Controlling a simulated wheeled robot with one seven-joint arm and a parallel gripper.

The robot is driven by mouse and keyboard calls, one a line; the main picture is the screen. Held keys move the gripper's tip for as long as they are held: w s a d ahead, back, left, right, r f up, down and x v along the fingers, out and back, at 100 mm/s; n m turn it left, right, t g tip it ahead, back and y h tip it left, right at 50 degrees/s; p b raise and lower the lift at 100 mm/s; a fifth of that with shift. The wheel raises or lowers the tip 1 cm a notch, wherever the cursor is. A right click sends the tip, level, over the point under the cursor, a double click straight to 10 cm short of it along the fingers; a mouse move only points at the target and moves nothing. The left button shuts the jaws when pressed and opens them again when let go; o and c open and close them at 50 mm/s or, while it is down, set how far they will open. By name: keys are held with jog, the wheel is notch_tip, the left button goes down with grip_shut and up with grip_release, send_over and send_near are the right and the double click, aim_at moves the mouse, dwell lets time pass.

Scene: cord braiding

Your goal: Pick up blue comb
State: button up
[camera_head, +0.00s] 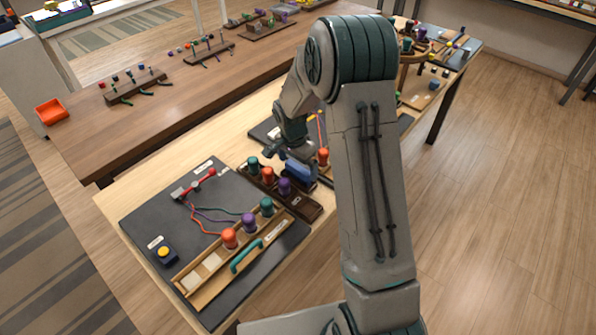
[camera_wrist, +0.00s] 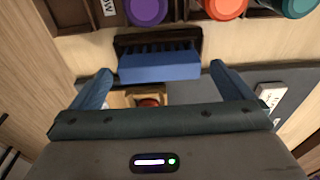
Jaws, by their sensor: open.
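The blue comb (camera_wrist: 158,68) is in the middle of the wrist view, its teeth toward a dark brown holder (camera_wrist: 185,35) behind it. My gripper (camera_wrist: 161,72) is open, with one blue finger off to each side of the comb and a gap on both sides. Whether the fingers are level with the comb is hard to tell. In the head view the comb (camera_head: 300,170) shows as a blue bar just below my gripper (camera_head: 286,152), beside the spool rack. My arm hides part of the area right of it.
A dark rack (camera_head: 300,203) with green, orange and purple spools stands close by the comb. A dark mat (camera_head: 150,215) holds a tray (camera_head: 205,270) with more spools, a teal handle (camera_head: 246,256) and cords. Another orange spool (camera_head: 323,156) stands just right of my gripper.

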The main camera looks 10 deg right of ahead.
jog(key=shift+w+d+f, duration=0.1)
jog(key=shift+d+f, duration=0.05)
jog(key=shift+f, duration=1.15)
jog(key=c, duration=0.9)
